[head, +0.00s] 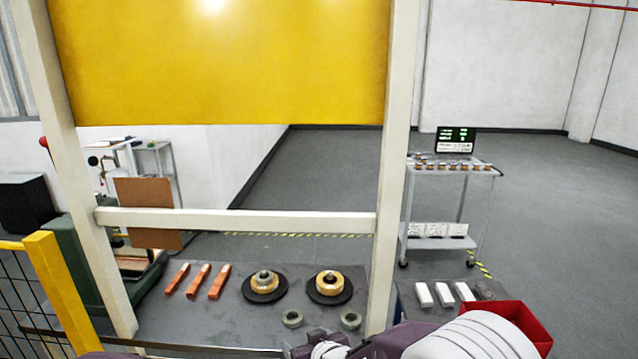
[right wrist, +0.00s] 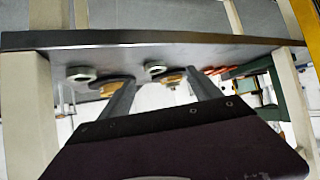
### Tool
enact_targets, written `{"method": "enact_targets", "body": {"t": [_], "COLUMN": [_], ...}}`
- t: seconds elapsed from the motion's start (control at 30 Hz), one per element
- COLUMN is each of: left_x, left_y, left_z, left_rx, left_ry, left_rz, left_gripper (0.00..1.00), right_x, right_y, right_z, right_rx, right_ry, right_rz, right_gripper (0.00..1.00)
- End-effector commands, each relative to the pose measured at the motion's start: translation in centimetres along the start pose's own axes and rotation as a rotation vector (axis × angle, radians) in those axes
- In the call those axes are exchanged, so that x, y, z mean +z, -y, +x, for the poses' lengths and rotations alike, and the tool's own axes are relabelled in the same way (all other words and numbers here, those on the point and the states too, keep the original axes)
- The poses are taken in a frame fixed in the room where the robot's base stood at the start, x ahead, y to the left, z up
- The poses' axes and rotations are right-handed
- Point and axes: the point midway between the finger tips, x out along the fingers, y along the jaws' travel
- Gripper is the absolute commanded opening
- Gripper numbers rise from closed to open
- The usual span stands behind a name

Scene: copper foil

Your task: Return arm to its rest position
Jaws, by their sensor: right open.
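My right arm (head: 470,335), white and purple, comes in at the bottom right of the head view. It reaches left along the front of the grey table. My right gripper (head: 318,346) is low at the table's front edge, partly cut off by the frame. In the right wrist view the two fingers of my right gripper (right wrist: 160,82) stand well apart, with nothing held between them. The table's edge (right wrist: 150,40) crosses that view close to the fingertips. Only a purple bit shows at the bottom left of the head view; no left gripper can be made out.
Cream posts and a crossbar (head: 240,221) frame the table (head: 225,310). Copper bars (head: 198,280), two foil rolls on black discs (head: 265,287) and two grey rings (head: 292,318) lie on it. A red bin (head: 520,325) is right, near my arm. A trolley (head: 445,205) stands behind.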

Motion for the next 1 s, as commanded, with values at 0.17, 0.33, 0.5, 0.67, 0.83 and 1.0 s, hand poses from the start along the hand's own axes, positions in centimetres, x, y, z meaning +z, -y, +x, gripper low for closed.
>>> {"method": "enact_targets", "body": {"t": [0.17,0.33,0.5,0.67,0.83,1.0], "left_x": [-0.2,-0.3,-0.5,-0.6,-0.6,-0.6], "left_y": [0.0,-0.1,-0.1,-0.1,-0.1,-0.1], "left_z": [-1.7,-3.5,-5.3,-5.7,-5.6,-5.6], "left_rx": [0.000,0.000,0.000,0.000,0.000,0.000], "left_ry": [0.000,0.000,0.000,0.000,0.000,0.000], "left_rz": [0.000,0.000,0.000,0.000,0.000,0.000], "left_gripper": [0.36,0.36,0.36,0.36,0.36,0.36], "right_x": [3.0,7.8,13.2,15.8,16.3,16.2], "right_y": [-4.4,-8.5,-10.5,-10.3,-10.2,-10.2], "right_z": [-3.6,-9.5,-17.9,-22.2,-22.6,-22.5], "right_rx": [0.074,0.153,0.220,0.240,0.240,0.239], "right_ry": [0.184,0.424,0.702,0.839,0.857,0.856], "right_rz": [0.069,0.177,0.328,0.407,0.415,0.414], "right_gripper": [0.73,0.73,0.73,0.73,0.73,0.73]}}
